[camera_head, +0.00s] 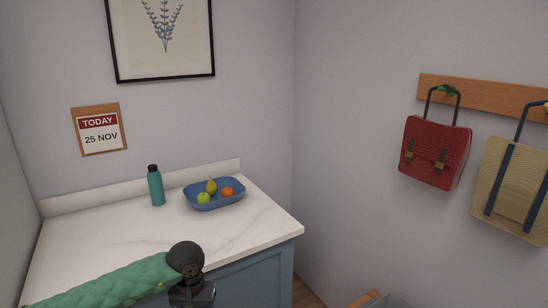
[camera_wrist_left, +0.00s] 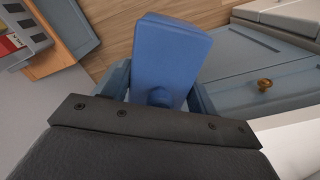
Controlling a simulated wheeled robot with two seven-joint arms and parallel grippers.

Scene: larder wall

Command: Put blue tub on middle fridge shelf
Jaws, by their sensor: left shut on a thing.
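The blue tub (camera_wrist_left: 172,52) is in the left wrist view, straight ahead of the wrist, with a small round knob on the side facing me. My left gripper (camera_wrist_left: 158,88) is shut on it, with one finger on each side. The tub is held in the air with wooden floor behind it. In the head view my left wrist shows at the bottom, in front of the counter; its fingertips and the tub are out of that picture. No fridge or fridge shelf shows in either view. My right gripper is not in view.
A white counter (camera_head: 110,245) bears a green bottle (camera_head: 156,186) and a blue fruit tray (camera_head: 216,205). Its blue cabinet door has a brass knob (camera_wrist_left: 264,84). A red bag (camera_head: 435,150) and a beige bag (camera_head: 510,190) hang at right. Floor beside the cabinet is partly clear.

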